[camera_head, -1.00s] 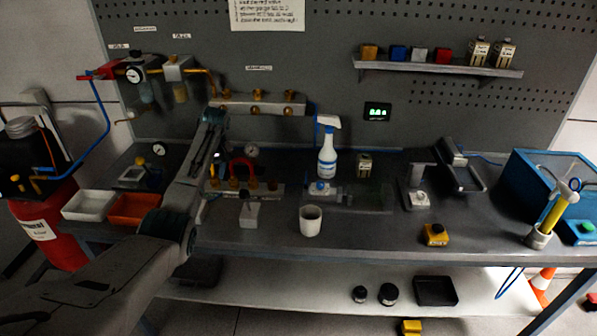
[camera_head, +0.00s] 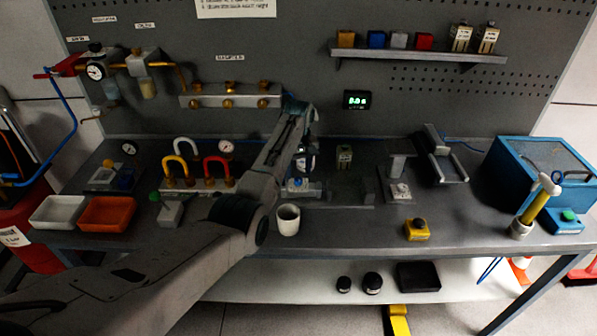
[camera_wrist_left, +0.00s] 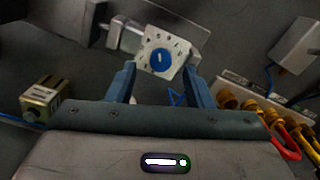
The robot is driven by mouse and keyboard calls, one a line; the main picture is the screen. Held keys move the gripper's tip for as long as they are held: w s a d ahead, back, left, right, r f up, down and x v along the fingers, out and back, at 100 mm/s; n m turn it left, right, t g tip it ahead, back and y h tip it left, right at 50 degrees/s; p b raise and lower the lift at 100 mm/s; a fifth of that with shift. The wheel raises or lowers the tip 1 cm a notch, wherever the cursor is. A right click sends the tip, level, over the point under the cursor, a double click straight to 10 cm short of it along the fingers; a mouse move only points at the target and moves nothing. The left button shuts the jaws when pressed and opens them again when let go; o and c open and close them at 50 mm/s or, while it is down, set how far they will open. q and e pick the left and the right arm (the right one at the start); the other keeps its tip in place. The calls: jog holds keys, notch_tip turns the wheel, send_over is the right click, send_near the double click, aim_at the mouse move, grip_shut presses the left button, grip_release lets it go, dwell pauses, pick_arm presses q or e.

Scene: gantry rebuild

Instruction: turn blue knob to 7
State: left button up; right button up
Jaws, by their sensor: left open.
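The blue knob (camera_wrist_left: 161,60) is a round blue disc with a pale pointer mark, set on a white dial plate (camera_wrist_left: 180,45) with small dark marks around it. I cannot read the numbers. In the head view the knob's unit (camera_head: 302,188) sits on the bench, partly hidden below my left gripper (camera_head: 302,166). In the left wrist view my left gripper (camera_wrist_left: 157,80) is open and empty. Its two blue fingers point toward the dial, with the knob ahead between them and apparently not touched. My right gripper is out of view.
A white cup (camera_head: 288,220) stands in front of the knob unit. Left are a red and yellow hose manifold (camera_head: 196,186), an orange tray (camera_head: 107,213) and a white tray (camera_head: 58,211). A small labelled box (camera_head: 344,157) stands behind, right. A display (camera_head: 357,100) hangs on the pegboard.

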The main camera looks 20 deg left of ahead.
aim_at(298, 179)
pick_arm(q)
notch_tip(298, 179, down, 2)
jog(key=shift+f, duration=0.5)
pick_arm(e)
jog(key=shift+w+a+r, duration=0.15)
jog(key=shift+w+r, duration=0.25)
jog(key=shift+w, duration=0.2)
pick_arm(q)
jog(key=shift+c, duration=0.5)
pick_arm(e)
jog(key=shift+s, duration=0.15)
pick_arm(q)
jog(key=c, duration=0.9)
